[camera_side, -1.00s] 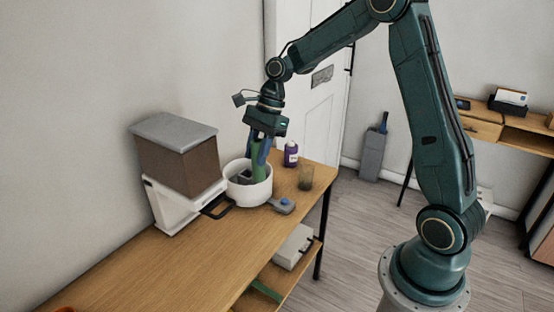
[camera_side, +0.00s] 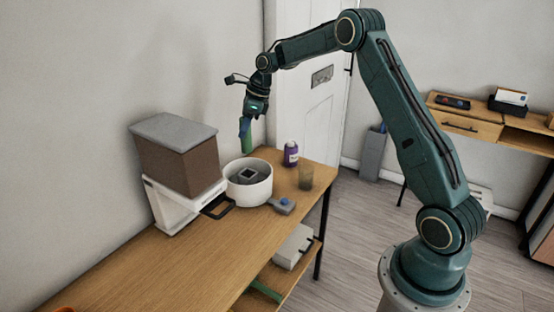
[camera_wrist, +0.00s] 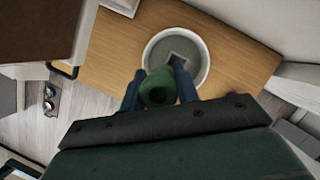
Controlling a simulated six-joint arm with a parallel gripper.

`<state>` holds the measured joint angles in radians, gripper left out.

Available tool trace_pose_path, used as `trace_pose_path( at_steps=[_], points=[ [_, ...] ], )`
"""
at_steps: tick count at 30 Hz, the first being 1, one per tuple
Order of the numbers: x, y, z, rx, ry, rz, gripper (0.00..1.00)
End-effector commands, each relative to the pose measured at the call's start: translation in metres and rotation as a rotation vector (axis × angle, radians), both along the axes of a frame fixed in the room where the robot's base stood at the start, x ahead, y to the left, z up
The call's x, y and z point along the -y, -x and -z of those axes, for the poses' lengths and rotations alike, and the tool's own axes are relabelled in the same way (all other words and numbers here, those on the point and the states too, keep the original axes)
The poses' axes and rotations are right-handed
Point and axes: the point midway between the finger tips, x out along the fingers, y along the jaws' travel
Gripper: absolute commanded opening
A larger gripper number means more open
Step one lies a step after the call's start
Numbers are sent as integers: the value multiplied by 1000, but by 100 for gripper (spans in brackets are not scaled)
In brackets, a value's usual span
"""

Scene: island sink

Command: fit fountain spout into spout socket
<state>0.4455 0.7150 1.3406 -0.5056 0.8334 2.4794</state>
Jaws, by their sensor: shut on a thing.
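The fountain spout is a green piece (camera_side: 247,142), held above the table in the side view. My gripper (camera_side: 246,128) is shut on it with blue fingers. In the wrist view the spout (camera_wrist: 158,88) shows a round dark opening between the two fingers. The white round bowl (camera_side: 249,190) stands on the table below and slightly right of the spout. The grey square spout socket (camera_side: 247,175) is in its middle, empty and apart from the spout. In the wrist view the socket (camera_wrist: 184,60) is partly hidden behind the spout and a finger.
A pet feeder with a brown hopper and grey lid (camera_side: 173,130) stands left of the bowl. The wooden table (camera_side: 190,262) is clear in front.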

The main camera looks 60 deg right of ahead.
Motion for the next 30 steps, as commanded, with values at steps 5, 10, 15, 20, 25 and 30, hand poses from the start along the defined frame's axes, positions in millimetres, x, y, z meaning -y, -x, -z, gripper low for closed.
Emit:
trace_pose_path(
  at_steps=[5,10,15,20,25,30],
  points=[
    [15,-14,2,7,-7,90,9],
    [19,-18,2,9,-8,116,9],
    [19,-18,3,9,-9,115,9],
    [18,-17,7,8,-9,114,9],
    [18,-17,16,8,-10,114,9],
    [18,-17,29,7,-9,113,9]
  ],
)
